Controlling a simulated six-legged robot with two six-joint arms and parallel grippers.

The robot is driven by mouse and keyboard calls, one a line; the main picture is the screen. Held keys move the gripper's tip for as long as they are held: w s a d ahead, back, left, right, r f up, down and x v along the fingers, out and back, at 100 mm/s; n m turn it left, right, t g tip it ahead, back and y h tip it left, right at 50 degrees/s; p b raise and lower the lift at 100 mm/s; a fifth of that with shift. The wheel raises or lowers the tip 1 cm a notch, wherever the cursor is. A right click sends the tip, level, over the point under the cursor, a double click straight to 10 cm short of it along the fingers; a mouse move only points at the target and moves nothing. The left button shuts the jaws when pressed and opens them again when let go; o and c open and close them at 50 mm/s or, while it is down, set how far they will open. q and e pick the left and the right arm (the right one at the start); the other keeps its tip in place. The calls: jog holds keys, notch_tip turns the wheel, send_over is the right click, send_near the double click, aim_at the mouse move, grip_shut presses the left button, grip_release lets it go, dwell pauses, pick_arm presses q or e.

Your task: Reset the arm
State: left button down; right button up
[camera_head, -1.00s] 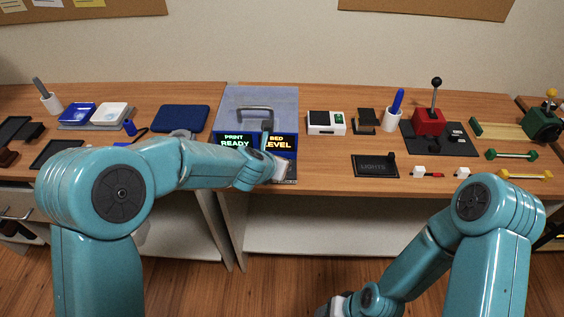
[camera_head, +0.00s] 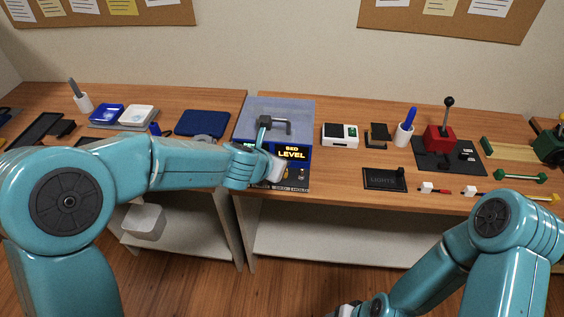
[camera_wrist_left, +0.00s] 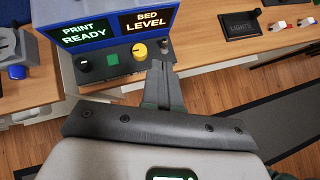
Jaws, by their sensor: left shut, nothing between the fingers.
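The blue printer-like box (camera_head: 243,133) has a grey top and a lit BED LEVEL screen (camera_head: 292,152). In the left wrist view, its PRINT READY screen (camera_wrist_left: 80,33) and BED LEVEL screen (camera_wrist_left: 147,20) both show above a row of controls: a black knob (camera_wrist_left: 84,63), green button (camera_wrist_left: 113,59) and yellow knob (camera_wrist_left: 140,51). My left gripper (camera_wrist_left: 160,72) is shut and empty, its fingertips in front of the controls near the yellow knob; contact cannot be told. In the head view, my left arm hides PRINT READY. My right gripper is only partly at the bottom edge, its fingers unseen.
Right of the box are a white device (camera_head: 340,136), a LIGHTS panel (camera_head: 384,179), a blue-marker cup (camera_head: 404,134) and a red lever box (camera_head: 440,138). A blue pad (camera_head: 202,123) and trays lie left. The desk's front edge runs below the box.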

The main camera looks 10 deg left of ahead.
pick_arm(q)
jog(key=s+a+f+m+g+y, duration=0.1)
jog(key=s+a+f+m+g, duration=0.2)
jog(key=s+f, duration=0.5)
jog(key=s+a+f+m+g+y, duration=0.1)
jog(key=s+a+f+g, duration=0.3)
jog(key=f, duration=0.9)
jog(key=s+d+f+m+h, duration=0.1)
jog(key=s+f+m, duration=0.2)
jog(key=s+m, duration=0.5)
jog(key=s+f+m+g+h, duration=0.1)
jog(key=s+f+m, duration=0.2)
jog(key=s+m, duration=0.6)
jog(key=m, duration=0.8)
jog(key=shift+d, duration=0.4)
